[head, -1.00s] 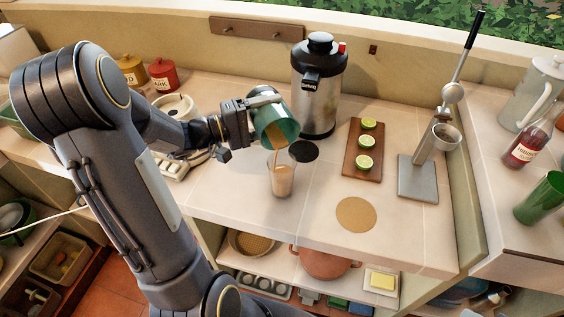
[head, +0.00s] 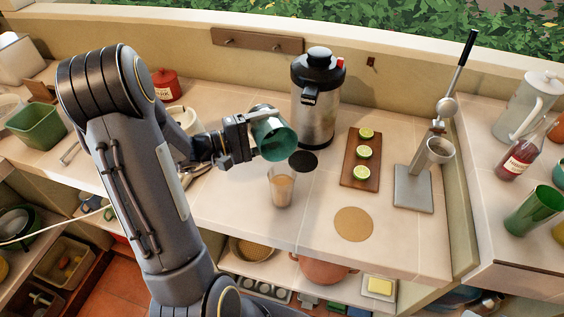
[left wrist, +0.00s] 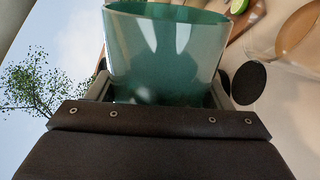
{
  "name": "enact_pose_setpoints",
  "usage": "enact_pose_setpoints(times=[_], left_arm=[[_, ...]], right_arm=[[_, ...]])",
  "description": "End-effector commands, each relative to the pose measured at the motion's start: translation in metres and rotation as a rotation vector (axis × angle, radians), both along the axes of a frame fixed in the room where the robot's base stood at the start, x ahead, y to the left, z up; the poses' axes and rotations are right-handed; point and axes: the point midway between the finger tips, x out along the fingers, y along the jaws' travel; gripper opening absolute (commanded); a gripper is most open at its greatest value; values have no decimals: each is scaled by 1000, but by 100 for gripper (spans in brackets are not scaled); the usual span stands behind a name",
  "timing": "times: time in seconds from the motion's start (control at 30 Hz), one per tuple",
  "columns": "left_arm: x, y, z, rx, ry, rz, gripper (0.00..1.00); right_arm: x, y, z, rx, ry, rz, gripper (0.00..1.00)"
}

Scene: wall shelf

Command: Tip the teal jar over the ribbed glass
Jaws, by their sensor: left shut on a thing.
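The teal jar (head: 279,141) is held on its side by my left gripper (head: 246,137), its mouth turned to the right and a little down. My left gripper is shut on it. In the left wrist view the teal jar (left wrist: 165,50) sits between the fingers. The ribbed glass (head: 281,187) stands upright on the counter just below the jar, with tan liquid in its lower part. The jar is above the glass and apart from it. No stream shows between them. My right gripper is not in view.
A black disc (head: 303,161) lies behind the glass, near the steel urn (head: 317,100). A wooden board (head: 361,181) with lime halves and a lever press (head: 414,187) stand to the right. A round cork mat (head: 353,224) lies at the front, with clear counter around it.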

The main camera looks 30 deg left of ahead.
Motion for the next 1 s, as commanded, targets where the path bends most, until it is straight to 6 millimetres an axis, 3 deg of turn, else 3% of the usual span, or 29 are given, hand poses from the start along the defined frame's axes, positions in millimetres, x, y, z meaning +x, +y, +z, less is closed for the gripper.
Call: enact_pose_setpoints(times=[0.33, 0.63, 1.0], left_arm=[[9, 12, -20, -133, 105, 2, 36], [10, 13, -54, -473, 380, 3, 36], [26, 34, -86, -876, 707, 4, 36]], right_arm=[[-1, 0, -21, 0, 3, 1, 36], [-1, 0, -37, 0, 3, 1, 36], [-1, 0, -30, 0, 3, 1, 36]])
